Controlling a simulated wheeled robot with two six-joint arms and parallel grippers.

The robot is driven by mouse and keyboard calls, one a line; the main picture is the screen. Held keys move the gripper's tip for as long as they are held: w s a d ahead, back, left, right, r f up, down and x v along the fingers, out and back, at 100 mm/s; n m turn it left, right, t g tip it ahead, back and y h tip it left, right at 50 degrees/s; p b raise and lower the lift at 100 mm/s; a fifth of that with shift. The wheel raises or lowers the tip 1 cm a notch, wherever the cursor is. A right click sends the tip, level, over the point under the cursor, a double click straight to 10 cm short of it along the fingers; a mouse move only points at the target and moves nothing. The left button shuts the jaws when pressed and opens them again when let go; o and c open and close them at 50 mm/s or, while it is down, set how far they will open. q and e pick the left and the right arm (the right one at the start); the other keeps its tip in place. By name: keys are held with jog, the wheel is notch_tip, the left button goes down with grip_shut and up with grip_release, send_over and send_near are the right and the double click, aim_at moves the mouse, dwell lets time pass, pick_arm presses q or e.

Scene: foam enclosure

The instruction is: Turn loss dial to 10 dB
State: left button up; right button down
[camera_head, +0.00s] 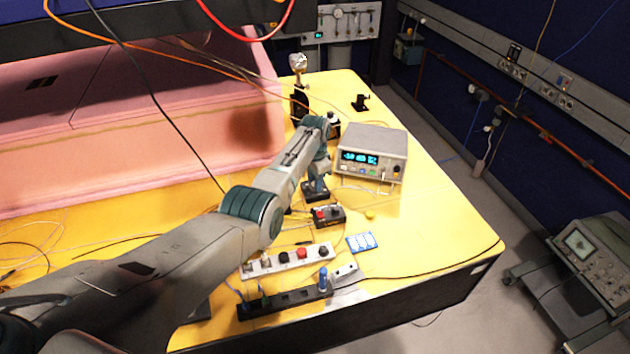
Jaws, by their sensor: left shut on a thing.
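My left arm reaches in from the left and bends down over the yellow table. My left gripper (316,184) points down, just in front of the grey bench instrument. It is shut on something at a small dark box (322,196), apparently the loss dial. The dial itself is hidden by the gripper, so its setting cannot be read. The grey instrument (372,152) has a lit blue display, too small to read surely. My right gripper is not in view.
A small box with a red button (328,216) sits close in front of the gripper. A grey strip with knobs (290,260), a black power strip (285,301) and a blue-and-white card (362,242) lie nearer. Cables cross the yellow table (440,225); its right part is mostly clear. A pink foam wall (130,150) stands left.

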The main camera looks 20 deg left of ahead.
pick_arm(q)
jog(key=o, duration=1)
jog(key=shift+r, duration=0.1)
notch_tip(320, 180, up, 11)
jog(key=b, duration=0.2)
jog(key=shift+b, duration=0.4)
